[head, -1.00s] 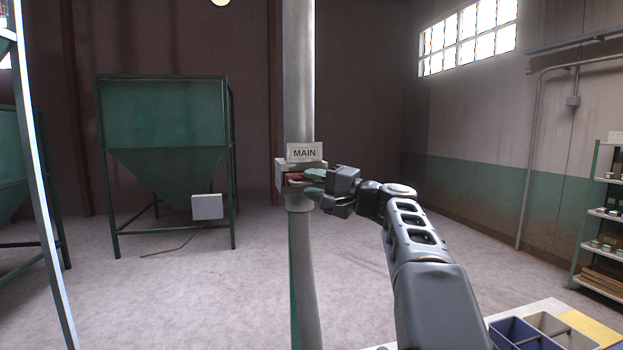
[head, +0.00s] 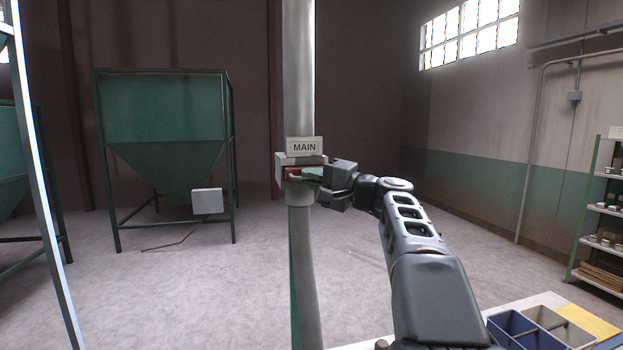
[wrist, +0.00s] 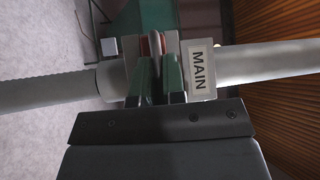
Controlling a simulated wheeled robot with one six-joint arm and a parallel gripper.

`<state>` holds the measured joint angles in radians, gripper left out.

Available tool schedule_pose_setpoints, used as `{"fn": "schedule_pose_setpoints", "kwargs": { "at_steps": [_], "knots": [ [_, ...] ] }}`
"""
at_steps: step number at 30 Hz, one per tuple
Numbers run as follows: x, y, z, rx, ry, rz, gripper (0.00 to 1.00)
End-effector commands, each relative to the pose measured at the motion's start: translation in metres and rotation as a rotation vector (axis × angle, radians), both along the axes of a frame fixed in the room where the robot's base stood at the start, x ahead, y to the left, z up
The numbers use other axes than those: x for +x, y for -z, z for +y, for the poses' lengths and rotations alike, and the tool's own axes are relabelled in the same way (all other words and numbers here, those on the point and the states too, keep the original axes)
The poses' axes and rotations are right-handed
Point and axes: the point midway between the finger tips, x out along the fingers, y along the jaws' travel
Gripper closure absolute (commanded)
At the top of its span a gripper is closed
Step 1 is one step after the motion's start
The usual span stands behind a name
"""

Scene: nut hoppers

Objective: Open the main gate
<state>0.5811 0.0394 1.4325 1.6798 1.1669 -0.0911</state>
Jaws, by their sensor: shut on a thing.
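The main gate (head: 288,160) is a pale boxy housing on a vertical grey pipe, under a white sign (head: 304,147) reading MAIN. A reddish handle (head: 291,173) shows at its front. My gripper (head: 312,173) reaches in from the right at the gate's height, its green fingers at the handle. In the wrist view, the gripper (wrist: 162,75) has its two fingers close together on the handle (wrist: 151,43), with the MAIN sign (wrist: 201,70) beside them. The fingers hide much of the handle; how far the gate is open cannot be told.
A green hopper (head: 165,105) on a frame stands behind to the left, with a grey box (head: 207,201) on it. Blue and beige bins (head: 525,335) sit on a table at lower right. Shelves (head: 597,235) stand at the far right. The floor behind the pipe is clear.

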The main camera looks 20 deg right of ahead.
Motion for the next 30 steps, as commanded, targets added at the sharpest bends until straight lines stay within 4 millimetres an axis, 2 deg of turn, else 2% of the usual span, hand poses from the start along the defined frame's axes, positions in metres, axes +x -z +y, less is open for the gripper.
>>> {"fn": "schedule_pose_setpoints", "kwargs": {
  "at_steps": [5, 8, 15, 18, 29, 30],
  "knots": [
    [0.000, 0.000, 0.000, 0.000, 0.000, 0.000, 1.00],
    [-0.007, 0.003, 0.001, -0.002, 0.000, -0.002, 1.00],
    [-0.050, 0.006, 0.009, -0.004, 0.002, -0.004, 1.00],
    [-0.061, 0.004, 0.012, -0.003, 0.002, -0.002, 1.00],
    [-0.066, 0.000, 0.013, -0.001, -0.001, 0.001, 1.00],
    [-0.066, 0.000, 0.013, -0.001, -0.002, 0.001, 0.88]
  ]
}}
